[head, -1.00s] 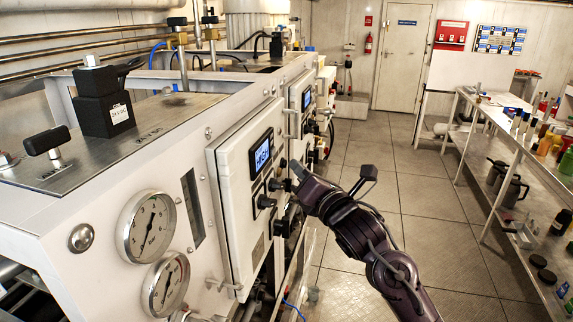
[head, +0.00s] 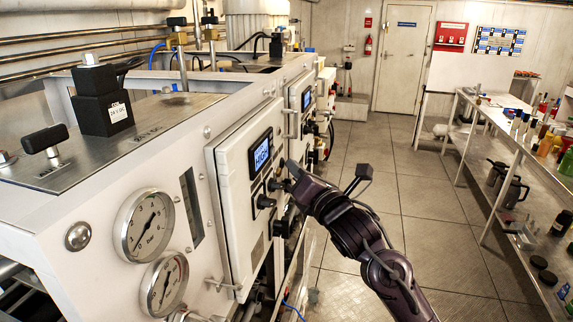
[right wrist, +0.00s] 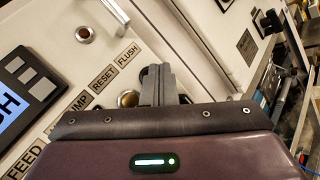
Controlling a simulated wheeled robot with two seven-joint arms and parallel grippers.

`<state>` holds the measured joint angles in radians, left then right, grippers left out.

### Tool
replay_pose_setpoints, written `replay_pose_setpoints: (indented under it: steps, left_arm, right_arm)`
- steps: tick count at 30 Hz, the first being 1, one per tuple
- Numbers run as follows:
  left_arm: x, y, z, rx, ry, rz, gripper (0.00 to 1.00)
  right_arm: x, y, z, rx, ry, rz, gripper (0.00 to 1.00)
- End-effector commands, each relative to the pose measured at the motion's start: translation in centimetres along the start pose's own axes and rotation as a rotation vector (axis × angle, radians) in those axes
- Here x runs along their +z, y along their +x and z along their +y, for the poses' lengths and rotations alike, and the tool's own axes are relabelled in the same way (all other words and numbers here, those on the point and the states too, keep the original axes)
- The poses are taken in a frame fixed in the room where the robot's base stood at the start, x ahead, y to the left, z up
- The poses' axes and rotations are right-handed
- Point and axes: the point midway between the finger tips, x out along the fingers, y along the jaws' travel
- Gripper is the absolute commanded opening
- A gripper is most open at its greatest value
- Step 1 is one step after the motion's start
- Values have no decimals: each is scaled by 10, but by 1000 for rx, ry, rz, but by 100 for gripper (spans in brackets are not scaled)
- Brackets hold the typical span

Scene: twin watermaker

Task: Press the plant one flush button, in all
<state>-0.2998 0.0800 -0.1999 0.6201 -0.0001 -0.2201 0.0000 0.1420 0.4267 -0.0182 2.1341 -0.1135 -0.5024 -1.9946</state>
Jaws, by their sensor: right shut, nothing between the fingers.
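The near white control panel (head: 230,190) has a blue lit display (head: 261,153) and a row of black controls below it. My right gripper (head: 289,169) is at the panel's right edge beside these controls. In the right wrist view its fingers (right wrist: 161,72) are shut and empty, beside the FLUSH label (right wrist: 127,54). A dark round control (right wrist: 147,76) below that label is mostly hidden behind the fingers. Whether the fingers touch it cannot be told. A brass-ringed button (right wrist: 128,98) sits below the RESET label (right wrist: 103,79). My left gripper is out of view.
Two round gauges (head: 147,224) and a latch handle (head: 222,286) are on the near frame. A second panel with a display (head: 306,99) stands farther back. A shelf bench (head: 500,128) with bottles and jugs is at the right. The aisle floor (head: 400,190) is clear.

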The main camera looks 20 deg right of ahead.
Motion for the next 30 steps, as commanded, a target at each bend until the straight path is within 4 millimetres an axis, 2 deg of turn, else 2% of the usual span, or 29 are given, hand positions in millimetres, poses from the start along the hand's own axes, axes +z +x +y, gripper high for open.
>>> replay_pose_setpoints:
  steps: [12, 23, 30]
  left_arm:
    - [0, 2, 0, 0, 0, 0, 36]
    - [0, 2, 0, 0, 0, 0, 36]
    - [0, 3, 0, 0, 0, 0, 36]
  right_arm:
    - [8, -12, -8, 1, -2, 0, 0]
    - [9, -14, -10, 0, -1, 0, 0]
    - [20, -29, -21, -1, -4, 1, 0]
